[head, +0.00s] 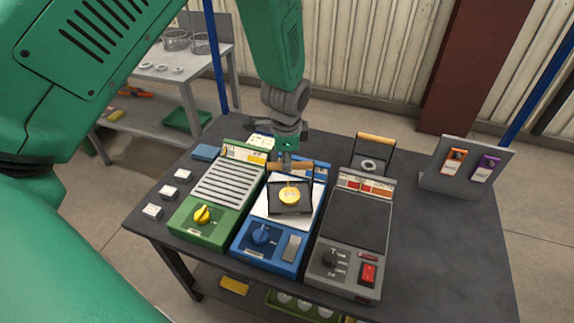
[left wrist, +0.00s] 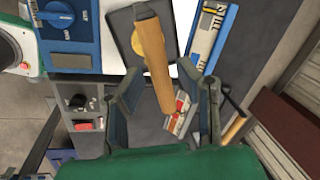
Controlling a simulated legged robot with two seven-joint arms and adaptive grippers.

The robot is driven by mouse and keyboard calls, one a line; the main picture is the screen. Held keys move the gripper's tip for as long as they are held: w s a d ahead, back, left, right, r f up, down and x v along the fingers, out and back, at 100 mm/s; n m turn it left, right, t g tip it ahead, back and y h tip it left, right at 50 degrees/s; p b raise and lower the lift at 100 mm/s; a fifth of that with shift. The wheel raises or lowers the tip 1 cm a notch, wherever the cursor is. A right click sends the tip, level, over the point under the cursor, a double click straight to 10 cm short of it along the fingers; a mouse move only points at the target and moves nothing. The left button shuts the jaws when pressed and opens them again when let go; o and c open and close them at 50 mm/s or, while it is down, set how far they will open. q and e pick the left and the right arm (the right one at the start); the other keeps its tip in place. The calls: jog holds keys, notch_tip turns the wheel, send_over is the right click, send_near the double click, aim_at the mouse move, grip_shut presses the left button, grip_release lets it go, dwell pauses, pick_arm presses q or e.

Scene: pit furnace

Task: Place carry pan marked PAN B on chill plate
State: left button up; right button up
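A dark carry pan (head: 277,208) with a yellow round piece in it and a wooden handle (head: 277,167) is at the white top (head: 263,213) of the blue unit, which looks like the chill plate. Its handle also shows in the left wrist view (left wrist: 152,55). No pan lettering is readable. My left gripper (head: 287,158) is over this pan. In the left wrist view its fingers (left wrist: 160,85) are spread on both sides of the handle, with gaps. A second carry pan (head: 358,162) with a grey ring stands behind the grey unit. My right gripper is not in view.
A green slatted unit (head: 223,187) stands left of the blue one. A grey unit (head: 351,230) with a dark top stands right. Small white blocks (head: 152,211) line the table's left side. A tag stand (head: 437,182) is at the right.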

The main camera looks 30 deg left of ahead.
pick_arm(q)
notch_tip(320, 180, up, 8)
jog(key=s+d+r, duration=0.1)
jog(key=s+f+n, duration=0.1)
jog(key=s+f, duration=0.4)
jog(key=f, duration=0.1)
jog(key=s+d+f+n, duration=0.1)
jog(key=s+f+n, duration=0.1)
jog(key=s+f, duration=0.3)
jog(key=s+f+n+g, duration=0.1)
jog(key=s+f+n, duration=0.1)
jog(key=s+f, duration=0.2)
jog(key=shift+s+d+f+h, duration=0.1)
jog(key=shift+s+f+h, duration=0.1)
jog(key=shift+f, duration=0.5)
jog(key=shift+s+d+f+h, duration=0.1)
jog(key=shift+s+f, duration=0.1)
jog(key=shift+f, duration=0.5)
jog(key=s+f+n, duration=0.2)
jog(key=s, duration=0.5)
jog(key=s+d+f+n, duration=0.1)
jog(key=s+f+n, duration=0.2)
jog(key=s, duration=0.4)
jog(key=shift+s+d+f+h, duration=0.2)
jog(key=shift+s+f+h, duration=0.05)
jog(key=shift+s+h, duration=0.05)
notch_tip(320, 180, down, 7)
jog(key=b, duration=0.6)
jog(key=shift+w+b, duration=0.15)
jog(key=shift+b, duration=0.2)
